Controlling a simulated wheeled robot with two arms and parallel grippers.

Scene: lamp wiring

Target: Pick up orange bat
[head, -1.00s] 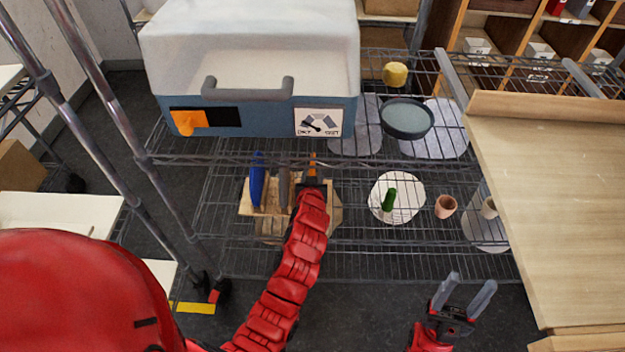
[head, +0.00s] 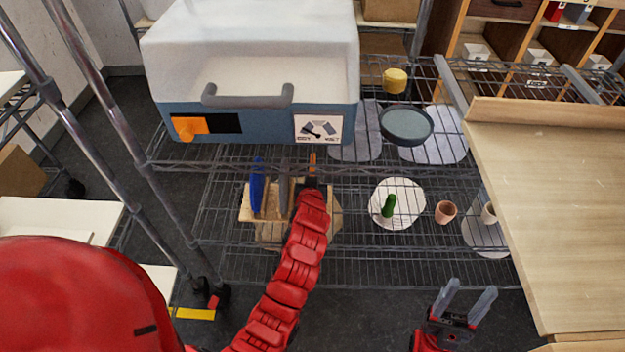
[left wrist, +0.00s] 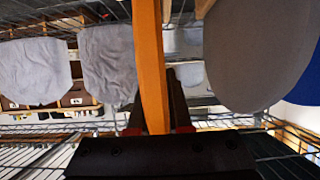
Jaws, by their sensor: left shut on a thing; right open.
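The orange bat (head: 312,158) stands upright over the wooden stand on the middle wire shelf. In the left wrist view the orange bat (left wrist: 150,65) shows edge-on, as a tall narrow strip between my fingers. My left gripper (head: 311,182) is shut on it, with its fingers (left wrist: 153,108) on either side. The lower part of the bat is hidden by my gripper and arm. My right gripper (head: 462,303) is open and empty at the lower right, in front of the shelf and well away from the bat.
A blue bat (head: 257,190) and a grey bat (head: 284,188) stand close left of the orange one in the wooden stand (head: 246,212).

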